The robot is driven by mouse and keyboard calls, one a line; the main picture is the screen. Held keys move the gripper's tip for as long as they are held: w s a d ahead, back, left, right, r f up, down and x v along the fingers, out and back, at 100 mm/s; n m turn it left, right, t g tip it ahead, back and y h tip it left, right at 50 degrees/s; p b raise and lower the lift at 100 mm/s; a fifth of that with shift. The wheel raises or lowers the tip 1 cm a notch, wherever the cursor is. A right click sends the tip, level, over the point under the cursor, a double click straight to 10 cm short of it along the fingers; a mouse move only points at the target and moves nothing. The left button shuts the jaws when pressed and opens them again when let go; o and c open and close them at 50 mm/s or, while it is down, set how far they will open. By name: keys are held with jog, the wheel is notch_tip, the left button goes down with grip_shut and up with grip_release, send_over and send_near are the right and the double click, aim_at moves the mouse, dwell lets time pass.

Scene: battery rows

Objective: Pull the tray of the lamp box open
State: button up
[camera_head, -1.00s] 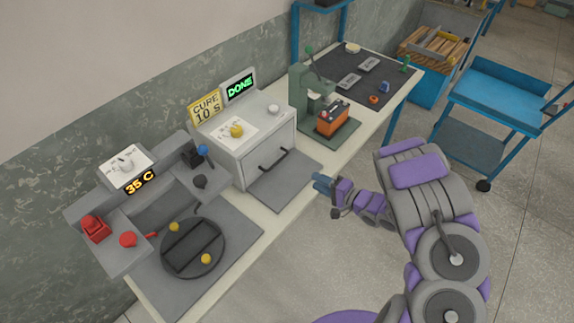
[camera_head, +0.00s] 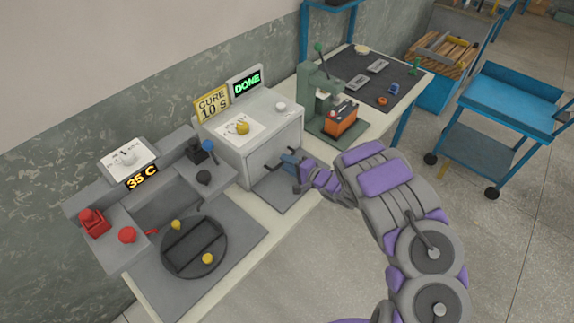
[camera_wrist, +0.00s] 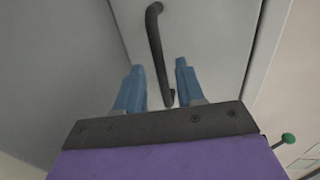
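The lamp box (camera_head: 268,150) is a pale grey box with a green "DONE" display (camera_head: 246,82) and a yellow "CURE 10 S" sign (camera_head: 212,103) on it. Its front carries a dark bar handle, mostly hidden by my arm in the head view. In the wrist view the handle (camera_wrist: 158,50) runs lengthwise on the pale front panel (camera_wrist: 205,45). My gripper (camera_wrist: 157,75) is open, with one blue finger on each side of the handle's line. I cannot tell if either finger touches it. The tray shows no visible gap from the box.
A grey mat (camera_head: 283,192) lies before the box. To its left is a grey station with a "35 C" display (camera_head: 142,177) and a round dark plate (camera_head: 195,247). A green press (camera_head: 318,95) with an orange block stands right. A blue cart (camera_head: 510,95) stands on the floor.

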jog(key=shift+w+a+f, duration=0.1)
jog(key=shift+w+a, duration=0.15)
jog(key=shift+a, duration=0.05)
grip_shut()
dwell(0.6)
